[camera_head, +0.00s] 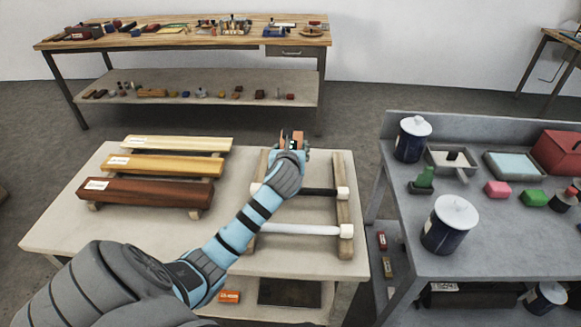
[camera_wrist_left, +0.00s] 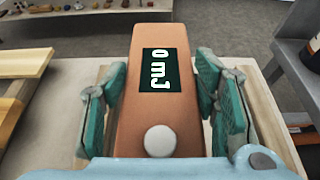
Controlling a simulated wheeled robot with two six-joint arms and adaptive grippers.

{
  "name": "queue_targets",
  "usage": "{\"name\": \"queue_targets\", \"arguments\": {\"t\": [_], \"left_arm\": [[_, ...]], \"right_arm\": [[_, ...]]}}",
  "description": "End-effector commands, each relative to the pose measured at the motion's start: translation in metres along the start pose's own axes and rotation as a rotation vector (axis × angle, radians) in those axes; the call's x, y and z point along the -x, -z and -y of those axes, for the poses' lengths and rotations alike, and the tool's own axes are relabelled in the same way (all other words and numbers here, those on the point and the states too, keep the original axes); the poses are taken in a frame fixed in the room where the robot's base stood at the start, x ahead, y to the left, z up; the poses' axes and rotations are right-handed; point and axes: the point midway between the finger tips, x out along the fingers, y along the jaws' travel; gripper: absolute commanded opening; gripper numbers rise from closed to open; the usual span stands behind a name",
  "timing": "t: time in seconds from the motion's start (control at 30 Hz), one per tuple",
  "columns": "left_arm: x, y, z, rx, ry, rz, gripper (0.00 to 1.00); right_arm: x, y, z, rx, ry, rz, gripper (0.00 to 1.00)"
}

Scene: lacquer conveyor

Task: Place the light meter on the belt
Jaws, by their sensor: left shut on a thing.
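The light meter (camera_wrist_left: 135,115) is an orange-brown box with a dark display reading "0 mJ" and a round white button. My left gripper (camera_wrist_left: 160,85) is shut on it, with teal finger pads on both sides. In the head view, the gripper (camera_head: 291,145) and the light meter (camera_head: 297,136) are over the far end of a frame with wooden rails (camera_head: 345,200) and crosswise rollers (camera_head: 300,230). My arm hides part of this frame. I cannot make out a belt surface for certain. My right gripper is not in view.
Three wooden boards (camera_head: 150,193) rest on supports at left on the pale table (camera_head: 60,225). A grey bench (camera_head: 395,185) at right carries lidded cans (camera_head: 450,230), trays (camera_head: 515,168), colored blocks and a red box (camera_head: 560,152). A cluttered wooden workbench (camera_head: 180,45) stands behind.

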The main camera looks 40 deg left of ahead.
Motion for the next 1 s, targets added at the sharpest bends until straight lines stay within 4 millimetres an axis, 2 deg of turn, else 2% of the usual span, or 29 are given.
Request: {"name": "queue_targets", "arguments": {"t": [0.23,0.47,0.97,1.0], "left_arm": [[-0.017,0.040,0.000,-0.001,-0.001,-0.001,0.20],[-0.016,0.039,0.000,0.000,0.000,0.001,0.20],[-0.021,0.050,0.000,0.000,0.000,0.001,0.20],[-0.021,0.050,0.000,-0.001,0.000,0.000,0.61]], "right_arm": [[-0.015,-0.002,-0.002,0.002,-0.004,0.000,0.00],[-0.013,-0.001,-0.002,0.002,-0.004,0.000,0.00],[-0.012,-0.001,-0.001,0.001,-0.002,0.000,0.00],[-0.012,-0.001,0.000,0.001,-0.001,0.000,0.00]]}}
